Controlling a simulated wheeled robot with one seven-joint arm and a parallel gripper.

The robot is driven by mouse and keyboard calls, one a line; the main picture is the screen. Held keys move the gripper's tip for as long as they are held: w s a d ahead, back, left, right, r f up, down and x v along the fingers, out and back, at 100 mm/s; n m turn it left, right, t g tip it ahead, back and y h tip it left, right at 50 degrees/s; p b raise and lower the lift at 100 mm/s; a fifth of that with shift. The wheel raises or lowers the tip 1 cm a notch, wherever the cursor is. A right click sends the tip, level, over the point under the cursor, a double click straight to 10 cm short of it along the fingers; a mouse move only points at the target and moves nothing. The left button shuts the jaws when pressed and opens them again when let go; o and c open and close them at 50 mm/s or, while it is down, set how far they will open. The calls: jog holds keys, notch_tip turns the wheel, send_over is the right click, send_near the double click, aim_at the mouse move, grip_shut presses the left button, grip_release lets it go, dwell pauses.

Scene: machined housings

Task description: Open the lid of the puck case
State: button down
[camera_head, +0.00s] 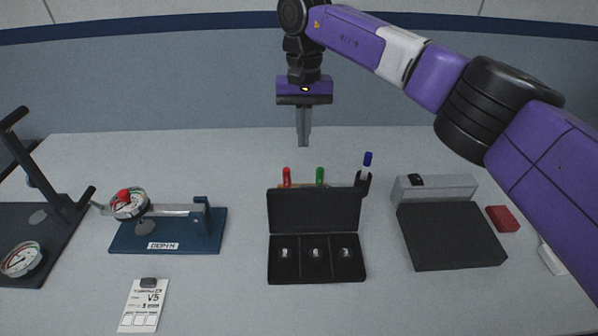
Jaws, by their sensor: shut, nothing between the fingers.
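The puck case (316,280) is a black box in the middle of the table. Its lid (314,211) stands raised at the back edge, leaning away from the front. Three compartments show, each with a small shiny piece (315,253) in it. My gripper (304,143) points down above and behind the raised lid, well apart from it. Its fingers are shut together with nothing between them.
Red, green and blue markers (320,176) stand behind the lid. A blue gauge stand (165,238) and a paper tag (142,305) are at left, beside another dark gauge stand (65,225). A grey-and-black box (452,238) and a red block (502,219) are at right.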

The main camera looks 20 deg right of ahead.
aim_at(313, 205)
jog(key=f, duration=0.3)
jog(key=s+f+p, duration=0.1)
jog(key=f, duration=0.5)
jog(key=shift+s+a+f, duration=0.15)
jog(key=shift+a+f, duration=0.1)
jog(key=shift+f, duration=0.1)
jog(key=shift+s+a+r+p, duration=0.15)
jog(key=shift+s+r+p, duration=0.3)
jog(key=shift+s+p, duration=0.2)
jog(key=shift+s+a+r+p, duration=0.2)
jog(key=shift+s, duration=0.35)
jog(key=shift+s+a+r+p, duration=0.15)
jog(key=shift+s+r, duration=0.05)
jog(key=shift+s, duration=0.3)
jog(key=shift+w, duration=0.15)
